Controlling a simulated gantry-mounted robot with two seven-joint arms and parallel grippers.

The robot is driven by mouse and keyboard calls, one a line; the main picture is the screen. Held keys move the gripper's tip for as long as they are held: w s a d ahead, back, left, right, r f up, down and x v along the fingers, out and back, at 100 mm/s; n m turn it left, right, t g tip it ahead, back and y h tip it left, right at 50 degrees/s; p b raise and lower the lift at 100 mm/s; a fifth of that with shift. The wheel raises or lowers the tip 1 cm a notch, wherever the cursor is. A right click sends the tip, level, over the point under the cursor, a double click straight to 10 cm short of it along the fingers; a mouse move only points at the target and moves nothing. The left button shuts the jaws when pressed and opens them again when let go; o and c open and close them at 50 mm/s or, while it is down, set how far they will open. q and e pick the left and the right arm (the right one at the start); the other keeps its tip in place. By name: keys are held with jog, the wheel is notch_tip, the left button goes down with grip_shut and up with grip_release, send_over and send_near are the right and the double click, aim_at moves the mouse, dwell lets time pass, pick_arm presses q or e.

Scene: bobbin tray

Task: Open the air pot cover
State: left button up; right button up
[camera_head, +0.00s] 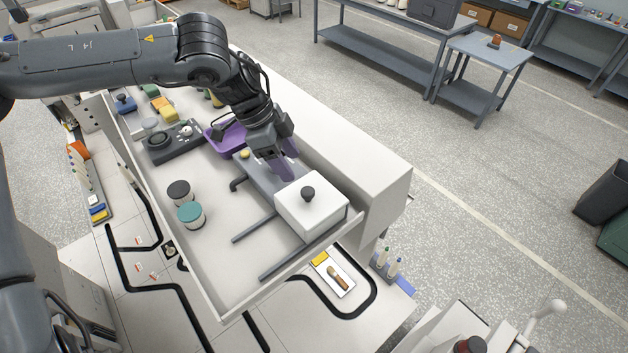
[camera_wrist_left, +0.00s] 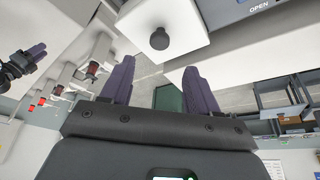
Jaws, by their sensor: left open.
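The air pot cover (camera_head: 302,217) is a white square lid with a black knob (camera_head: 308,193) on top. It sits closed at the near right end of the white tray in the head view. In the left wrist view the cover (camera_wrist_left: 135,22) and its knob (camera_wrist_left: 159,39) show beyond the fingertips. My left gripper (camera_head: 283,168), with purple fingers, is open and empty, just behind the cover and apart from the knob. In the left wrist view another purple-fingered gripper, my right one (camera_wrist_left: 32,58), shows at the far left; its opening is unclear.
The white tray (camera_head: 212,290) also holds two round jars, teal-topped (camera_head: 191,214) and dark-topped (camera_head: 179,192), a purple bin (camera_head: 226,138) and a dark device (camera_head: 172,142). Grey bars lie beside the cover. A thick white ledge (camera_head: 375,190) runs along the right. The tray's near left floor is clear.

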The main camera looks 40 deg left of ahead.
aim_at(307, 191)
pick_arm(q)
jog(key=b+x, duration=0.4)
jog(key=x, duration=0.4)
jog(key=shift+s+a+f, duration=0.1)
pick_arm(e)
jog(key=f, duration=0.4)
jog(key=shift+s+a+f, duration=0.1)
jog(key=shift+s+a, duration=0.05)
jog(key=shift+s, duration=0.1)
pick_arm(q)
jog(key=shift+d+f, duration=0.25)
jog(key=shift+f, duration=0.25)
pick_arm(e)
jog(key=shift+f, duration=0.25)
jog(key=shift+w, duration=0.1)
pick_arm(q)
grip_shut()
